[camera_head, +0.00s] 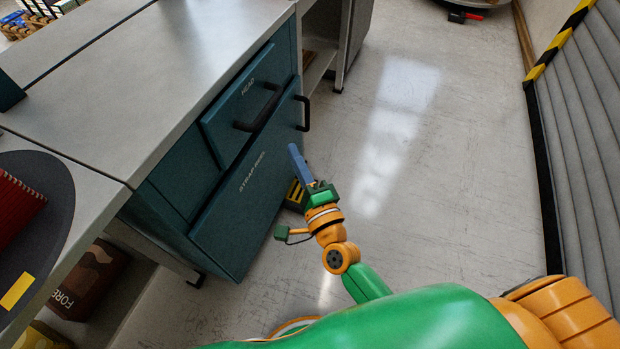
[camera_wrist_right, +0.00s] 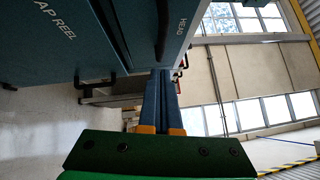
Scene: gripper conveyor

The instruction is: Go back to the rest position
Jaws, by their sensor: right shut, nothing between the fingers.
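My right gripper (camera_head: 298,163) shows in the head view in front of the teal drawer cabinet. Its blue fingers are shut together with nothing between them and point up and to the left. In the right wrist view the shut fingers (camera_wrist_right: 161,100) stand side by side, apart from the cabinet front. My left gripper is in neither view.
The teal cabinet (camera_head: 175,185) has a drawer marked HEAD (camera_head: 240,100) and one marked STRAP REEL (camera_head: 255,180), both with black handles. A grey worktop (camera_head: 150,60) lies above. Open floor (camera_head: 440,170) spreads to the right, up to a grey shutter (camera_head: 590,130).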

